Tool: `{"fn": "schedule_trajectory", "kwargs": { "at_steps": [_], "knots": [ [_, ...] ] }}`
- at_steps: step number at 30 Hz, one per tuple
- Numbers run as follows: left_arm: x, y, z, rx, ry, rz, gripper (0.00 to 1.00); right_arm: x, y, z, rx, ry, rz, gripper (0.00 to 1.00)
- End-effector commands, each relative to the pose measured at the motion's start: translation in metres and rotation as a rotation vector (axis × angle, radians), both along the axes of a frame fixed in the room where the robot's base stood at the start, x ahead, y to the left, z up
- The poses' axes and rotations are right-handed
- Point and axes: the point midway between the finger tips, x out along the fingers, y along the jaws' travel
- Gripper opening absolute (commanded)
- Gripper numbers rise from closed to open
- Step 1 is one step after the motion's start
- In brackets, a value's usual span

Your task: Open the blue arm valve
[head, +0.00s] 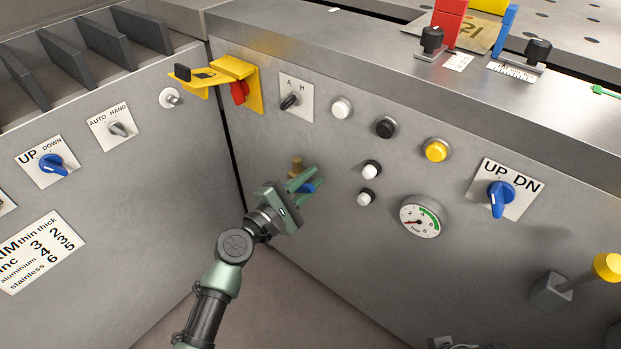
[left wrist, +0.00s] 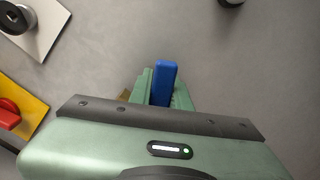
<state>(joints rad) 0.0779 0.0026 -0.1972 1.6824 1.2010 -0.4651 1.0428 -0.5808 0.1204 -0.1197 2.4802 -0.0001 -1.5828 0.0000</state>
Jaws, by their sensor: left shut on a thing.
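A small blue valve handle (head: 307,187) with a brass body (head: 296,165) sits on the front panel, left of the white buttons. My left gripper (head: 303,183) is at the valve, its green fingers shut on the blue handle. In the left wrist view the blue handle (left wrist: 164,82) sticks up between the fingers (left wrist: 160,90). A bit of brass (left wrist: 125,95) shows beside the fingers. The rest of the valve is hidden behind the gripper. My right gripper is not in view.
A yellow bracket with a red knob (head: 239,92) and the A/H switch (head: 290,101) are above the valve. Buttons, a pressure gauge (head: 420,218) and a blue UP/DN knob (head: 497,197) are to the right. Free floor lies below.

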Motion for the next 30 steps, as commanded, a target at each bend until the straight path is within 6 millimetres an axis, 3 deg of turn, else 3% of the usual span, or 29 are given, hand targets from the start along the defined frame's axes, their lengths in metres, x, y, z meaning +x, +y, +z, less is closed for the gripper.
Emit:
{"fn": "schedule_trajectory", "kwargs": {
  "at_steps": [13,14,16,26,30],
  "knots": [
    [0.0,0.0,-0.002,-0.006,0.008,-0.001,0.0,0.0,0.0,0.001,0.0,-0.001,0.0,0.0],
    [0.0,0.0,-0.002,-0.006,0.008,-0.001,0.21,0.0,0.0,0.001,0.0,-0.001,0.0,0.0],
    [0.0,0.0,-0.002,-0.006,0.007,-0.002,0.4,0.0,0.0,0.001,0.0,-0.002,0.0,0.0],
    [-0.001,0.001,0.0,-0.004,0.004,-0.001,0.4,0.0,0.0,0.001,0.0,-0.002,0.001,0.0],
    [-0.012,0.009,-0.001,-0.004,0.006,0.0,0.4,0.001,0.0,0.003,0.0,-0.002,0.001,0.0]
  ]
}}
